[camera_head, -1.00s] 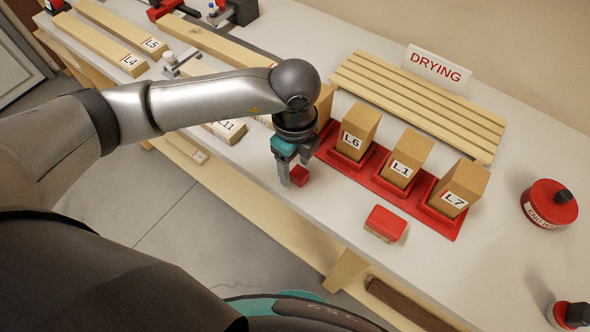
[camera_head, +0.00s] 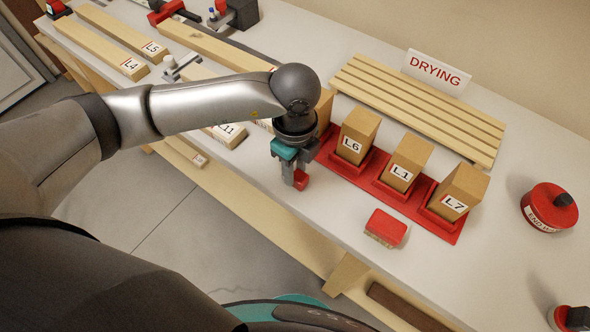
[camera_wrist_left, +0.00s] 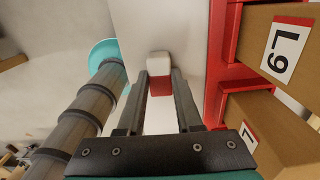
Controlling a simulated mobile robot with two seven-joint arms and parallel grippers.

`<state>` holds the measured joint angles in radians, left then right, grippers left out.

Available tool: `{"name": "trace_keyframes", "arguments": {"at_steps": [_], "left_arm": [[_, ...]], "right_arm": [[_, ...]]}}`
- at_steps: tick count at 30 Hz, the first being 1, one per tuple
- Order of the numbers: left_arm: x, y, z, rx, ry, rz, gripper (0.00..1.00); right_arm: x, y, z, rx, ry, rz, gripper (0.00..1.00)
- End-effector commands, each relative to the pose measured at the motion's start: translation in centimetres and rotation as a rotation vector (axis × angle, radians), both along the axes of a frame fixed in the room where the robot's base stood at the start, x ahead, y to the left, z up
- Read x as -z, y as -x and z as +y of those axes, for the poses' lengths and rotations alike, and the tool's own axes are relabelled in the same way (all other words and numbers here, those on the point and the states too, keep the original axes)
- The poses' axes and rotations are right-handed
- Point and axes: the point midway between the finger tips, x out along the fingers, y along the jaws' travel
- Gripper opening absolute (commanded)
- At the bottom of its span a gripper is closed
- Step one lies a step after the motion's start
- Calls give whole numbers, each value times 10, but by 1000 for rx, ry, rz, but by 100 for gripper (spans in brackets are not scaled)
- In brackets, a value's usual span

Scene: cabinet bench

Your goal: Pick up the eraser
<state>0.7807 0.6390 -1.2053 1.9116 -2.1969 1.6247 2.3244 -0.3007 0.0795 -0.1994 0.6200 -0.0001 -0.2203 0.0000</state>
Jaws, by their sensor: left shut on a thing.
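The eraser, a small red and white block (camera_head: 301,181), is at the bench's front edge, left of the red rack, in the head view. My left gripper (camera_head: 293,180) points down and is shut on it; the fingers hide part of the block. In the left wrist view the eraser (camera_wrist_left: 160,86) sits between the fingertips, with its red part nearer and its white end beyond. I cannot tell whether it still touches the bench top. My right gripper is not in view.
A red-topped brush (camera_head: 386,226) lies in front. A slatted drying rack (camera_head: 418,105) is behind. Labelled wooden bars lie left.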

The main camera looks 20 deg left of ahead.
Motion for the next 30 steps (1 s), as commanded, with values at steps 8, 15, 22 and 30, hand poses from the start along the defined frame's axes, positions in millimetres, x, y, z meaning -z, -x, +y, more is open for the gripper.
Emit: {"name": "trace_keyframes", "arguments": {"at_steps": [8, 15, 22, 30], "left_arm": [[-25, -1, 0, 0, 1, -4, 0], [-88, -2, -1, 2, 2, -8, 0], [-152, -1, 0, 2, 0, -6, 0], [-194, -1, 0, 0, -1, -4, 0]], "right_arm": [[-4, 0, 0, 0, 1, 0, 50], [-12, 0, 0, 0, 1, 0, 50], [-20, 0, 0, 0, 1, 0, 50], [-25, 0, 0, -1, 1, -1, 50]]}}
